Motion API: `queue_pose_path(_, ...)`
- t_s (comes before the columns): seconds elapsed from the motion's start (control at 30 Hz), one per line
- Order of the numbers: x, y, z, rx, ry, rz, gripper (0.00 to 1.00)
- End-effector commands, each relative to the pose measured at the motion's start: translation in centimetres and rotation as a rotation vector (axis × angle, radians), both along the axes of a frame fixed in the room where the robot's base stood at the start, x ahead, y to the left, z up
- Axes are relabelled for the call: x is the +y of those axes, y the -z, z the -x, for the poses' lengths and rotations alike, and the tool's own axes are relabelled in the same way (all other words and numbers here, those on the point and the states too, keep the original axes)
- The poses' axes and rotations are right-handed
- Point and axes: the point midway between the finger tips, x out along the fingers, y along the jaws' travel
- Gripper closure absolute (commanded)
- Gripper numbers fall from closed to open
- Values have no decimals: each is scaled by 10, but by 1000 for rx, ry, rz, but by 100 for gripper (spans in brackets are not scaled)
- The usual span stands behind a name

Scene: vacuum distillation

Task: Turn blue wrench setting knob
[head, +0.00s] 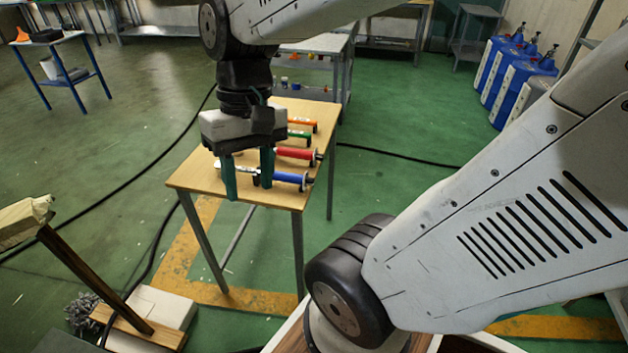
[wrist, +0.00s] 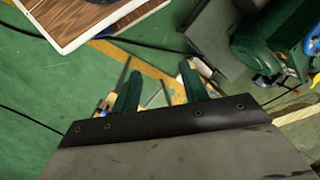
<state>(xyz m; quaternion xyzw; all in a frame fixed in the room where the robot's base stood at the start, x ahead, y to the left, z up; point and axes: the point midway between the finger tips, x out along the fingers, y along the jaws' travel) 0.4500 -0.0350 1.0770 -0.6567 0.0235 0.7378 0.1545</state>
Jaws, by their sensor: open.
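The blue wrench (head: 289,177) lies on the small wooden table (head: 200,178), nearest its front edge. Its blue handle points right in the head view, with a pale ring and a small dark knob (head: 308,181) at the end. My gripper (head: 248,191) hangs over the table with its two green fingers apart. The right finger overlaps the left part of the blue wrench in the picture; I cannot tell whether they touch. In the wrist view the open fingers (wrist: 156,90) show, but the blue wrench cannot be made out there.
Red (head: 294,153), green (head: 299,136) and orange (head: 302,123) wrenches lie behind the blue one. A grey shelf table (head: 335,62) stands behind. Blue containers (head: 517,79) stand at the back right. Dark cables cross the green floor. A wooden-handled tool (head: 90,275) leans at lower left.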

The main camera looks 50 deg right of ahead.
Motion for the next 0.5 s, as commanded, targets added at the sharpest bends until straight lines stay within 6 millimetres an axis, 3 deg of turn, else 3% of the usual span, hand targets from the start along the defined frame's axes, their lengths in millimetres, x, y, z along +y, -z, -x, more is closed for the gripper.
queue_pose_path(0.27,-54,43,-48,242,441,-368,56)
queue_pose_path(0.5,-124,90,-78,337,820,-729,56)
